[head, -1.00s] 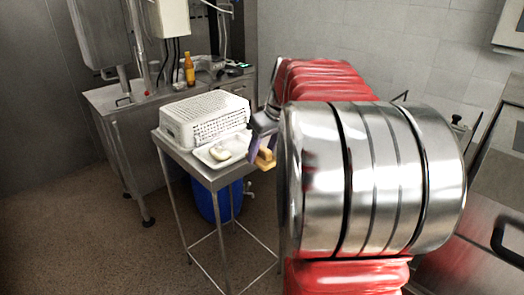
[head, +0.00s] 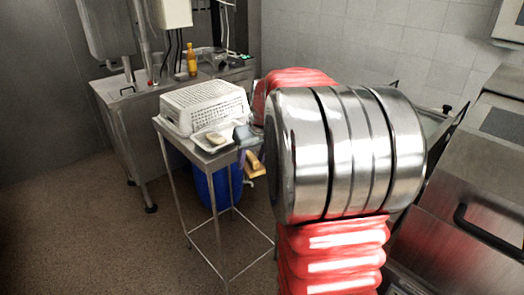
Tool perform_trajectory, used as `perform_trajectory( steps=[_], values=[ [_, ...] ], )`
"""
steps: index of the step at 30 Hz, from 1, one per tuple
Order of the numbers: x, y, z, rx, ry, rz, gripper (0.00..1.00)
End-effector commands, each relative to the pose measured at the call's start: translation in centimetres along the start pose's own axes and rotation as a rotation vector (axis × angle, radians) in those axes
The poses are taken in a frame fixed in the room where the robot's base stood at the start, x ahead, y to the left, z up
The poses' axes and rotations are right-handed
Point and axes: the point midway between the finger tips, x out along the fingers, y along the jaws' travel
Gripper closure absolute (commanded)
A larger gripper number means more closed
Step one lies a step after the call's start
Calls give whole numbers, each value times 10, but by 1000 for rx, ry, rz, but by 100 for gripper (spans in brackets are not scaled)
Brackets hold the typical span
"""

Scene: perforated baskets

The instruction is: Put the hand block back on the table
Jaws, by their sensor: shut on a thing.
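My gripper (head: 247,157) is shut on a tan block (head: 255,168), which I take to be the hand block. The gripper holds it just right of the small steel table's (head: 205,164) right edge in the head view, and it looks clear of the tabletop. Its exact height and distance from the edge are hard to tell. My wrist and the large arm link hide part of the gripper and what lies behind. On the table stand a white perforated basket (head: 190,112), upside down or lidded, and a white tray (head: 200,143) with a small pale yellowish piece (head: 216,138) on it.
A blue barrel (head: 212,187) stands under the table among its legs. Behind is a steel counter (head: 125,95) with an orange bottle (head: 192,62). Steel equipment (head: 465,200) stands at the right. The table's front strip looks narrow and mostly bare.

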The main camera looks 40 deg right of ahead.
Motion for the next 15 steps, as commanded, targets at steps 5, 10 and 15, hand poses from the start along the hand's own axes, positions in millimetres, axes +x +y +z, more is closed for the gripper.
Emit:
perform_trajectory(
  steps=[5,10,15],
  values=[
    [30,-31,1,-3,-3,-3,78],
    [68,-79,7,-30,-2,-15,78],
    [103,-142,22,-92,1,-41,78]
  ],
)
